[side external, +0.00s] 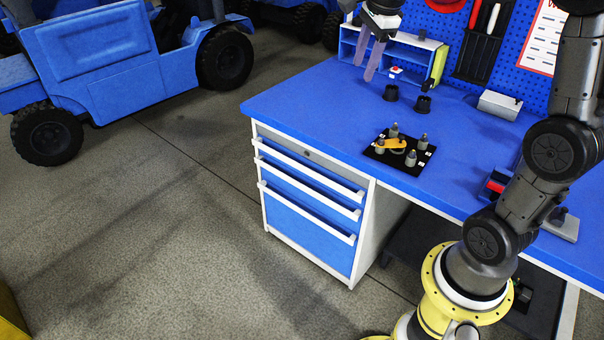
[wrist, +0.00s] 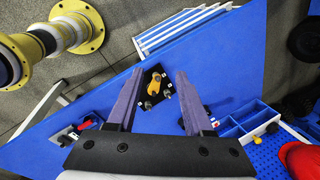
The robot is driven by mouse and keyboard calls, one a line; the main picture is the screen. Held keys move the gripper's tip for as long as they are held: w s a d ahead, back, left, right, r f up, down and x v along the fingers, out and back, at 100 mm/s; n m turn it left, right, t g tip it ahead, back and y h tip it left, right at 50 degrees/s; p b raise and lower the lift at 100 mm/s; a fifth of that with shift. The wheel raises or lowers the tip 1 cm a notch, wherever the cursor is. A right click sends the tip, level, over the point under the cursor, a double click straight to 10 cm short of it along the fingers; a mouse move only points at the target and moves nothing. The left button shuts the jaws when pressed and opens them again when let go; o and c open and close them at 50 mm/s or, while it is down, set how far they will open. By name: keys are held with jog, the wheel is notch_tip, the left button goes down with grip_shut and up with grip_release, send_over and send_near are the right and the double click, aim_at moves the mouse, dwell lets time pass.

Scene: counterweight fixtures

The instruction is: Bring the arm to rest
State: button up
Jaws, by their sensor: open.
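My gripper (side external: 371,54) is raised above the back of the blue workbench (side external: 310,104), in front of the blue shelf unit. Its two long fingers are apart with nothing between them; they also show in the wrist view (wrist: 152,85). Below and in front of it, a black fixture plate (side external: 380,160) lies on the bench with several small grey posts and a yellow-orange piece (side external: 395,143) among them. The plate (wrist: 146,44) and the yellow piece (wrist: 154,84) also show in the wrist view, well beyond the fingers.
Two dark cups (side external: 391,93) (side external: 423,105) stand behind the plate. A blue shelf unit (side external: 412,60) and a pegboard with tools stand at the back. A grey block (side external: 499,104) and a red-and-black item (side external: 496,183) lie to the right. The bench's left end is clear.

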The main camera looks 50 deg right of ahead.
jog(key=s+a+r+n+t, duration=0.2)
jog(key=s+a+n, duration=0.9)
jog(key=s+a, duration=0.1)
jog(key=s+a+f+n+y, duration=0.1)
jog(key=s+a+f+n, duration=0.1)
jog(key=s+f+n, duration=0.5)
jog(key=shift+s+a+f+n+t, duration=0.25)
jog(key=shift+s+f+n+t, duration=0.25)
jog(key=shift+n, duration=2.6)
jog(key=shift+w+f, duration=0.1)
jog(key=shift+w, duration=0.05)
